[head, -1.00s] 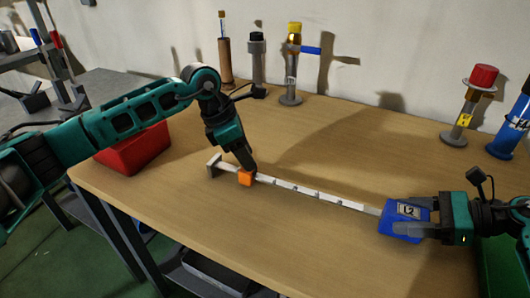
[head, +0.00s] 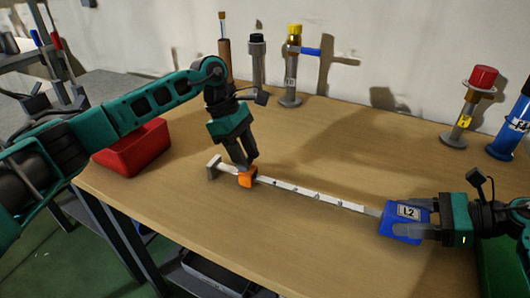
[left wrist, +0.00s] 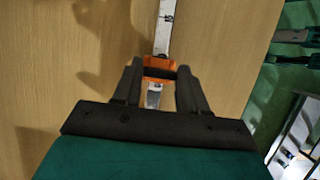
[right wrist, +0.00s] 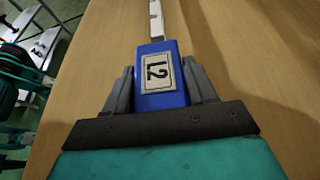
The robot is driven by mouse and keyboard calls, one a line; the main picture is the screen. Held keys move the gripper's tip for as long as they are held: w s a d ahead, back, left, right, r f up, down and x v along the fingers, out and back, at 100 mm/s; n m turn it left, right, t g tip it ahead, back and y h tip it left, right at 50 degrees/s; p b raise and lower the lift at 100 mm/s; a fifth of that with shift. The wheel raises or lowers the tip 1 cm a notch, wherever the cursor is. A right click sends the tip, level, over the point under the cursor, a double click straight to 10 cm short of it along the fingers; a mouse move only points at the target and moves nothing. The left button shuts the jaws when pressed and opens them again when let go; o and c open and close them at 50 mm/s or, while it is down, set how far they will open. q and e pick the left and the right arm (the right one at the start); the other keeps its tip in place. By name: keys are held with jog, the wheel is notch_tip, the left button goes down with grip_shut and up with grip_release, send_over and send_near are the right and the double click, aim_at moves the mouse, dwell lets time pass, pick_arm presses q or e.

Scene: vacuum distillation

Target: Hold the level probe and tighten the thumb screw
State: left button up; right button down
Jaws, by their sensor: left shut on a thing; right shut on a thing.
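The level probe is a long white marked rod (head: 300,189) with a blue block labelled L2 (head: 400,229) at its right end and a grey crosspiece (head: 214,167) at its left end. An orange piece (head: 247,181), seemingly the thumb screw, sits on the rod near the left end. My left gripper (head: 246,170) points down and is shut on the orange piece, which shows between its fingers in the left wrist view (left wrist: 158,68). My right gripper (head: 418,232) is shut on the blue block, which shows between its fingers in the right wrist view (right wrist: 174,98).
A red bin (head: 133,150) stands at the table's left. Several cylindrical instruments stand along the wall, including one with a yellow cap (head: 292,62) and one with a red cap (head: 470,105). The wooden table (head: 340,150) is clear around the rod.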

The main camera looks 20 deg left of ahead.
dwell(0.4)
pick_arm(q)
jog(key=o, duration=1.1)
jog(key=shift+c, duration=0.2)
jog(key=v, duration=1.2)
jog(key=shift+a, duration=0.1)
